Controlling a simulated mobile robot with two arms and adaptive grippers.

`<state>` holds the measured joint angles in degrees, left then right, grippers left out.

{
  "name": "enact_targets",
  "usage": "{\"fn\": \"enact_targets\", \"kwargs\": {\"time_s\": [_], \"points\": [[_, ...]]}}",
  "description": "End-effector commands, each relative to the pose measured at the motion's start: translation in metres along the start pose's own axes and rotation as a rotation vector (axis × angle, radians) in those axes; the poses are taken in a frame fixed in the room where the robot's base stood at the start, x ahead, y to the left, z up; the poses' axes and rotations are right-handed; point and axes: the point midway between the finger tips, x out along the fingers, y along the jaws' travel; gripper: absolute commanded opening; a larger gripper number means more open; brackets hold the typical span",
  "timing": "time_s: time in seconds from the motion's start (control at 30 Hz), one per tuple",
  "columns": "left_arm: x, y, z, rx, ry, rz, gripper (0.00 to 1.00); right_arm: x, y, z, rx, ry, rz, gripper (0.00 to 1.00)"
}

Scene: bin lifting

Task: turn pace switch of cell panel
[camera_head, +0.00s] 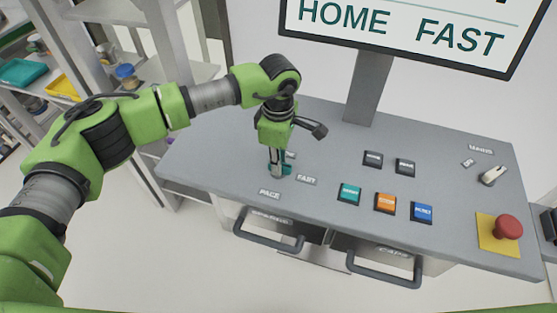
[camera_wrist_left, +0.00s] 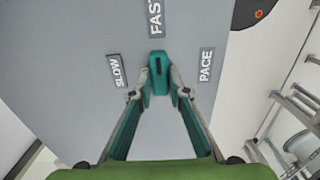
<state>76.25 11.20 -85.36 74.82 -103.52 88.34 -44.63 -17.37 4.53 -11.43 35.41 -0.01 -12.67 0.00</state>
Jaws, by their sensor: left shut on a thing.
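The pace switch is a teal knob (camera_wrist_left: 160,75) on the grey cell panel (camera_head: 330,150). In the left wrist view its long side lies in line with the FAST label (camera_wrist_left: 156,18). The SLOW label (camera_wrist_left: 117,70) is to its left and the PACE label (camera_wrist_left: 205,64) to its right. My left gripper (camera_head: 277,172) points down at the panel and is shut on the knob, a fingertip on each side (camera_wrist_left: 159,93). In the head view the gripper mostly hides the knob. My right gripper is not in view.
A screen (camera_head: 400,35) on a post reads HOME and FAST. Teal, orange (camera_head: 385,203) and blue buttons and two dark ones sit right of the switch. A red emergency button (camera_head: 508,228) and a white lever switch (camera_head: 493,176) are at the far right. Drawer handles (camera_head: 268,238) project in front.

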Motion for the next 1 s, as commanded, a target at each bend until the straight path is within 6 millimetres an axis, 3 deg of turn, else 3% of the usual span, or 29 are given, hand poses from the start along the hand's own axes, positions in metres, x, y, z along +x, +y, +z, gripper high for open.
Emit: {"fn": "enact_targets", "kwargs": {"time_s": [0.37,1.0], "points": [[0.004,0.001,0.0,-0.116,-0.001,0.004,0.0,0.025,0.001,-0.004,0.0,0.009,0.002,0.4],[0.005,0.001,0.001,-0.695,-0.002,0.003,0.0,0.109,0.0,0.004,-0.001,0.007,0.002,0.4]]}}
